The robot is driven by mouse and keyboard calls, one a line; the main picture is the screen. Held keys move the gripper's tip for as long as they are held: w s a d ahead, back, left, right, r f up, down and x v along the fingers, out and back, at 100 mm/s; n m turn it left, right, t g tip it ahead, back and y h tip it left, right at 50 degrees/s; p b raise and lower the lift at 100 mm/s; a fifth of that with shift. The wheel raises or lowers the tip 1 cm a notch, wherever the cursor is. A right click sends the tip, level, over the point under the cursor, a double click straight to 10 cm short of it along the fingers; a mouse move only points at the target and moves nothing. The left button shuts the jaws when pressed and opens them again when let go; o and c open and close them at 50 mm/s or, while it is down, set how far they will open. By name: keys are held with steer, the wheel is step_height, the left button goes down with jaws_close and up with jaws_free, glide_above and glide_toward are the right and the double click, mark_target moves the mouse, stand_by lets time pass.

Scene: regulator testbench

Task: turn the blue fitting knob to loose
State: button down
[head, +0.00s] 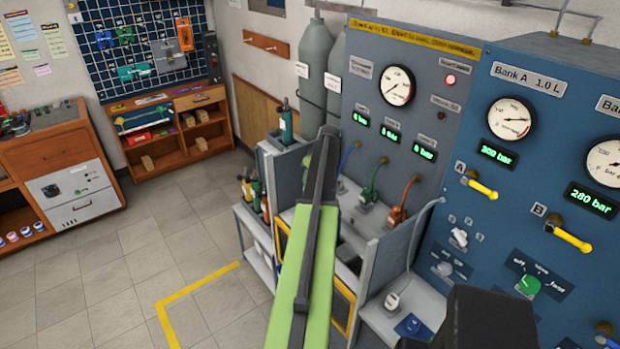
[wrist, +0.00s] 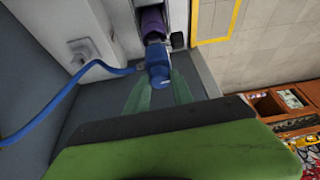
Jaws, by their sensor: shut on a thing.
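The blue fitting knob (wrist: 158,70) shows near the middle of the wrist view, with a blue hose (wrist: 75,85) leading off to its left. A purple cylinder (wrist: 152,22) lies in line with the knob, just beyond it. The green fingers of my gripper (wrist: 159,83) are shut on the knob, one on each side. The knob's marking and its turned position cannot be made out. In the head view my arm hides the gripper and the knob; a piece of blue hose (head: 348,156) shows beside the arm.
Grey partitions (head: 384,260) divide the bench bays. Green (head: 368,192) and orange (head: 397,214) fittings with hoses stand to the right of my arm. The blue panel with gauges and yellow-handled valves (head: 480,188) is further right. The tiled floor (head: 120,270) at left is clear.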

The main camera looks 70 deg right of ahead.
steer(key=shift+n, duration=0.4)
steer(key=c, duration=1.1)
jaws_free()
steer(key=shift+r, duration=0.1)
steer(key=p+v, duration=1.6)
steer(key=v, duration=0.1)
steer(key=shift+s+d+r, duration=0.15)
steer(key=shift+d, duration=0.05)
